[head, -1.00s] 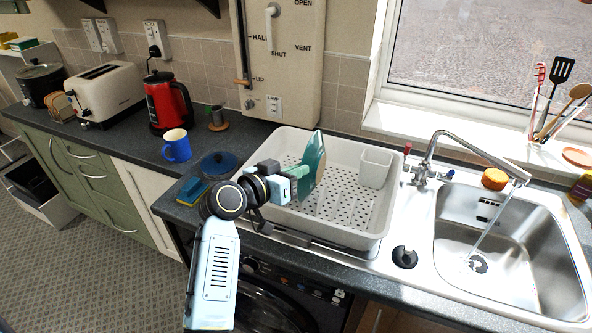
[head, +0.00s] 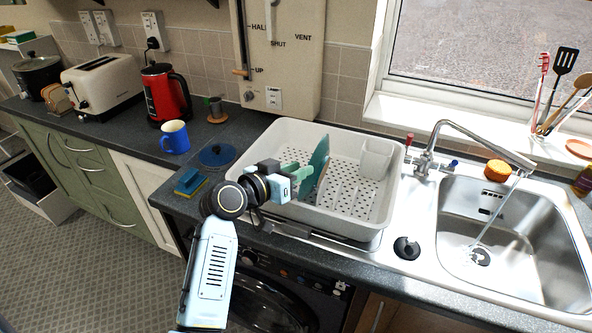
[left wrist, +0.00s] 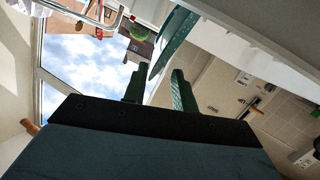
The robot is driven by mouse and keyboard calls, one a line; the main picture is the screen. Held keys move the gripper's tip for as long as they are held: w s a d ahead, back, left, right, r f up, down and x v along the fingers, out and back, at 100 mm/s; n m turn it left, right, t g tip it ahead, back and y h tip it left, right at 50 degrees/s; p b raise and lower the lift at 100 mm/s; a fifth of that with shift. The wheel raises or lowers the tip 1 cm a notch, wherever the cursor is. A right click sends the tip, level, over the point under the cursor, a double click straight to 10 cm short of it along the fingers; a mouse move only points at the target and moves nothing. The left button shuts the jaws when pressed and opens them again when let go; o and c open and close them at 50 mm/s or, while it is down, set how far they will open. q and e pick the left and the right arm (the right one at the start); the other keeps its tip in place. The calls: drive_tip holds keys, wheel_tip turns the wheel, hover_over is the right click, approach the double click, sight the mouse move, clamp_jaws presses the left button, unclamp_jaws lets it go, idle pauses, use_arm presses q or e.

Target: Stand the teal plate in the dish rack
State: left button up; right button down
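The teal plate (head: 320,157) stands on edge, near upright, in the white dish rack (head: 384,228). Its face shows as a narrow oval in the head view. It also shows in the left wrist view (left wrist: 173,38), with its near edge by the gap between my fingers. My left gripper (head: 302,178) is at the plate's left side, over the rack. In the left wrist view its two green fingers (left wrist: 159,82) are apart, with a visible gap between them and the plate's edge. The plate's lowest edge is partly hidden. My right gripper is out of view.
A brownish item (head: 323,182) shows just behind the plate. A white cutlery cup (head: 376,158) is at the rack's back right. The sink (head: 510,240) with its tap is to the right. A blue lid (head: 217,156), a sponge (head: 188,183) and a blue mug (head: 174,140) are left of the rack.

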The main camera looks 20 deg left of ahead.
use_arm(q)
drive_tip(key=shift+f, duration=0.1)
drive_tip(key=b+v, duration=0.1)
drive_tip(key=v, duration=1.2)
drive_tip(key=shift+s, duration=0.2)
idle(0.3)
